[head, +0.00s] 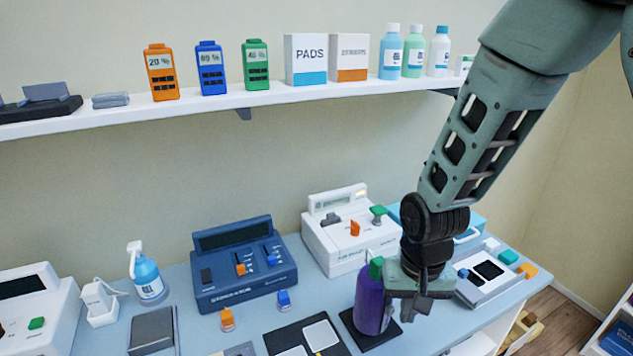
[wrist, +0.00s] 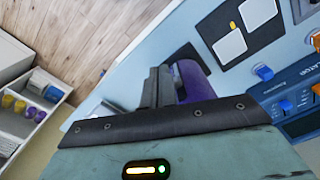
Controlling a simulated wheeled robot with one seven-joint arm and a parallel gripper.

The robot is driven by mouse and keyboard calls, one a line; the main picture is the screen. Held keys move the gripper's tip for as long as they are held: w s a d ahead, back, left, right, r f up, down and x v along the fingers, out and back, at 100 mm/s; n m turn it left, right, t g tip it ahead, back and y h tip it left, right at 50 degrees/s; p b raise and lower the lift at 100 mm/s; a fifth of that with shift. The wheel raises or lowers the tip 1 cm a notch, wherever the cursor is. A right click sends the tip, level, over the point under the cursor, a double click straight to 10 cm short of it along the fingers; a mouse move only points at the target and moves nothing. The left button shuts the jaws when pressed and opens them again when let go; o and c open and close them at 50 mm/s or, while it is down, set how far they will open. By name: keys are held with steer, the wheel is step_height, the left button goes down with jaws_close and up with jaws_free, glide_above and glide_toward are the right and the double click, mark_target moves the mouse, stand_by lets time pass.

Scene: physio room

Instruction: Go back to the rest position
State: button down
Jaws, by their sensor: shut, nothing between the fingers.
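My gripper (head: 426,304) points down over the right part of the blue table (head: 190,325), close to the right of a purple bottle (head: 371,300) with a green top. Its fingers are shut and hold nothing. The bottle stands upright on a black pad (head: 396,329), partly hidden behind my gripper. In the wrist view the shut fingers (wrist: 160,87) show beside the purple bottle (wrist: 194,78); I cannot tell whether they touch it.
A blue device (head: 243,265) and a white device (head: 345,238) stand at the back of the table. A white panel (head: 487,272) lies to the right. A wall shelf (head: 200,108) with boxes and bottles runs above. A white shelf unit (wrist: 25,125) stands across the wooden floor.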

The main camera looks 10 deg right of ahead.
steer(key=s+a+r+n+b, duration=0.1)
steer(key=s+a+r+n, duration=0.2)
steer(key=s+r+n, duration=0.2)
steer(key=s+a+r+n+b, duration=0.1)
steer(key=s+a+r+n, duration=0.3)
steer(key=s, duration=0.6)
steer(key=shift+s+r+n+b, duration=0.25)
steer(key=shift+r+n+b, duration=0.1)
steer(key=shift+r+n, duration=0.2)
steer(key=shift+a, duration=0.1)
